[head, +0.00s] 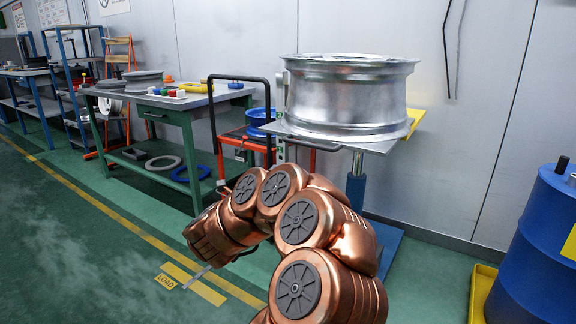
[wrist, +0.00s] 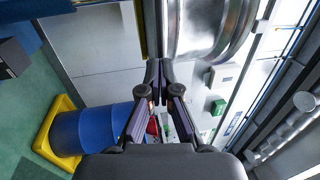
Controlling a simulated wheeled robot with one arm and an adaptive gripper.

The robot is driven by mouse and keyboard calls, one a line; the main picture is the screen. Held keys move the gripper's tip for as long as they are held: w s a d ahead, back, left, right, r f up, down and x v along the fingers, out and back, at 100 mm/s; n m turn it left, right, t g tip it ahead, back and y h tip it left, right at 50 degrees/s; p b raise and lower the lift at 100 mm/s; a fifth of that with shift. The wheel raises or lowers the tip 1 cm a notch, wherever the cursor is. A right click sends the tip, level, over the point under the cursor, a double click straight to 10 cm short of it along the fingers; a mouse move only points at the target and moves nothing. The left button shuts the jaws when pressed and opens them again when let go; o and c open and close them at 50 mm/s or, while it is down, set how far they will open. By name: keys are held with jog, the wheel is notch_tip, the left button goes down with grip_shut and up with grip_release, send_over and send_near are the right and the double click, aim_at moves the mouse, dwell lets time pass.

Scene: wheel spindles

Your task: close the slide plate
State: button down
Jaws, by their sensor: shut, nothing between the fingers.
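A grey plate (head: 310,138) sits on top of a blue stand (head: 356,190) in the head view. I take it to be the slide plate, but cannot tell how far it is slid. A large silver wheel rim (head: 345,100) lies on it, with a yellow edge (head: 416,122) showing at its right. In the tilted wrist view the rim (wrist: 212,28) is at the top, beyond my gripper (wrist: 160,68). My gripper's fingers are together and empty, and seem apart from the rim. In the head view my copper arm hides part of the stand, and the fingertips cannot be made out.
A blue barrel (head: 540,250) stands at right in a yellow tray (head: 482,290). A green workbench (head: 175,120) with small parts is at left. An orange cart (head: 246,142) with a black handle stands between bench and stand. Green floor at front left is clear.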

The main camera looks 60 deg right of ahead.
aim_at(303, 145)
jog(key=d+b, duration=0.1)
jog(key=d, duration=0.3)
jog(key=d+r+b, duration=0.1)
jog(key=d+b, duration=0.1)
jog(key=d, duration=0.2)
jog(key=d+r+b, duration=0.1)
jog(key=d, duration=0.3)
jog(key=shift+w+d+r, duration=0.15)
jog(key=shift+w+d, duration=0.15)
jog(key=shift+d, duration=0.1)
jog(key=shift+w+d+r, duration=0.1)
jog(key=shift+d, duration=0.15)
